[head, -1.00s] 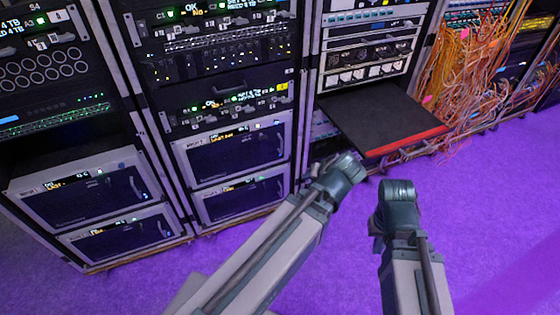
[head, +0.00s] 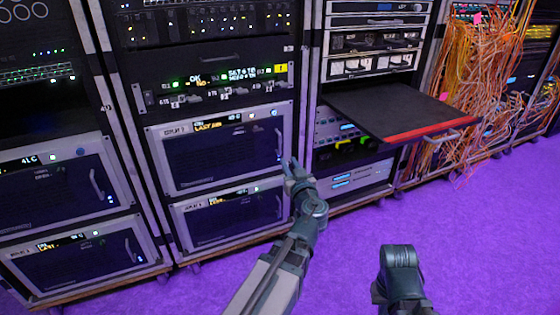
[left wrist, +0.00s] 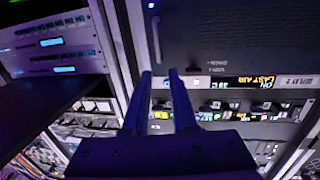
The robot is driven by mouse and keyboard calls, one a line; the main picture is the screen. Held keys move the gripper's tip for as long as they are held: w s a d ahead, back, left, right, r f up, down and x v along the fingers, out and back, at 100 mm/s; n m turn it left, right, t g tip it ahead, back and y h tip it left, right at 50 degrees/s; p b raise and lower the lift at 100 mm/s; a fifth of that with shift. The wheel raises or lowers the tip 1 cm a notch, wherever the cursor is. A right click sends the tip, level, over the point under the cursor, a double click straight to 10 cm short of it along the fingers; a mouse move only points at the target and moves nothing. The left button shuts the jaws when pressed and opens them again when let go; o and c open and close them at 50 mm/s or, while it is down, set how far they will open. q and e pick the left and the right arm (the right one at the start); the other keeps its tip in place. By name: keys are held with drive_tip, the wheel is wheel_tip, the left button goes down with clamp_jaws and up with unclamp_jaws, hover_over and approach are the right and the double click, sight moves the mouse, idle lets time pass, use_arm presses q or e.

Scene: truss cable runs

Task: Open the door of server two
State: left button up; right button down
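The upper door (head: 225,160) in the middle rack has a silver frame and a dark panel. Its label seems to end in a 2, but the small text is hard to read. The door looks shut. Its upright handle (head: 278,146) is near the right edge; the handle also shows in the left wrist view (left wrist: 156,38). My left gripper (head: 289,166) is just right of and below the handle. In the left wrist view its fingers (left wrist: 160,74) are apart with nothing between them, near the handle's end. My right gripper (head: 398,256) hangs low over the floor, fingers hidden.
A similar door (head: 232,212) is directly below. A black shelf with a red front edge (head: 420,132) sticks out from the rack to the right. Orange cables (head: 480,90) hang farther right. The purple floor (head: 480,230) in front is clear.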

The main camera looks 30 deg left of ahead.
sight(280, 143)
use_arm(q)
drive_tip(key=shift+w+f+t+b, duration=0.25)
drive_tip(key=shift+f+t+b, duration=0.1)
drive_tip(key=shift+f, duration=0.15)
drive_tip(key=x, duration=1.3)
drive_tip(key=shift+w+a, duration=0.25)
drive_tip(key=shift+a, duration=0.1)
clamp_jaws()
idle(0.7)
